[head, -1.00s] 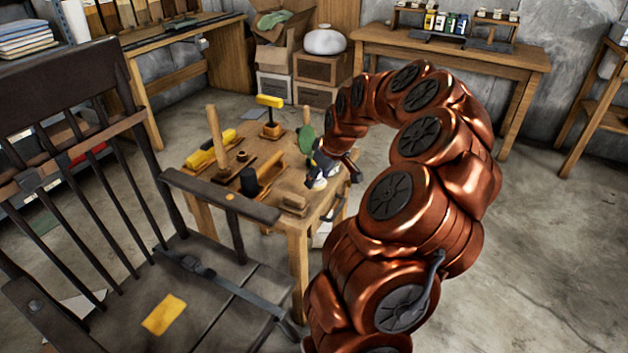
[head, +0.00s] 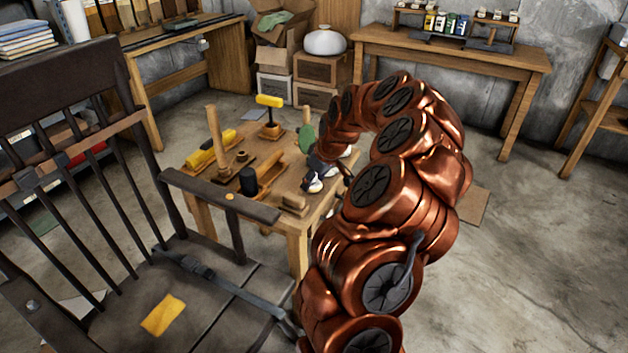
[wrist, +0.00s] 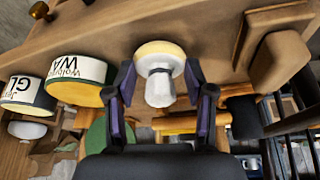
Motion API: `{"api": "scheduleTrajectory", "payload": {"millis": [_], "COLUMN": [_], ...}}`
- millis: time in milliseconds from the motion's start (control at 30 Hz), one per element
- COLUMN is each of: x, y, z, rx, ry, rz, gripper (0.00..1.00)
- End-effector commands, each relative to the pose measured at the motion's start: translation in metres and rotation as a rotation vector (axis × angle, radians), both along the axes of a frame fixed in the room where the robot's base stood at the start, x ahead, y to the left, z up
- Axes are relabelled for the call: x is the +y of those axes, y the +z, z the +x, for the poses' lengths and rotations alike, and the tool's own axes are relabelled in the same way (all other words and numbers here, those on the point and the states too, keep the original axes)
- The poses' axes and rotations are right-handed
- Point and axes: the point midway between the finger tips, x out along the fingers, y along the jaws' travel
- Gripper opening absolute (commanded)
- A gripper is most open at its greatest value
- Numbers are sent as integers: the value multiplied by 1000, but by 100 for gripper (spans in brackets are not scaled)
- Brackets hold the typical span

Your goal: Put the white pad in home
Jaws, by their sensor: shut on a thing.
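The white pad (wrist: 160,88) has a white knob-like handle and a cream, yellow-edged round face. In the wrist view it sits between the two fingers of my gripper (wrist: 159,76), which is shut on it. In the head view a small white part of the pad (head: 313,185) shows beside my dark gripper (head: 313,177), over the right side of the small wooden table (head: 297,228). My arm hides part of that table. I cannot tell whether the pad touches the tabletop. No place marked as home can be made out.
On the table are a black-headed mallet (head: 249,181), a yellow-handled tool (head: 205,153), an upright wooden post (head: 215,133), a wooden block (head: 294,206) and a green round thing (head: 307,136). Labelled cans (wrist: 80,82) stand near my gripper. A dark chair (head: 222,272) stands in front.

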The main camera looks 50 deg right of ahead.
Motion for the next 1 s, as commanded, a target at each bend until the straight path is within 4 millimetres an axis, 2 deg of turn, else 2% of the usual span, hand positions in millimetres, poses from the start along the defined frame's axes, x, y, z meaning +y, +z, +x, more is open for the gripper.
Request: {"api": "scheduleTrajectory", "payload": {"millis": [200, 233, 433, 767, 1000], "x": [0, 0, 0, 0, 0], "y": [-5, -4, -3, -3, 10], "z": [0, 0, 0, 0, -4], "rx": [1, 1, 1, 1, 0], "ry": [0, 0, 0, 0, 0], "rz": [1, 1, 1, 1, 0], "gripper": [6, 56, 77, 78, 78]}}
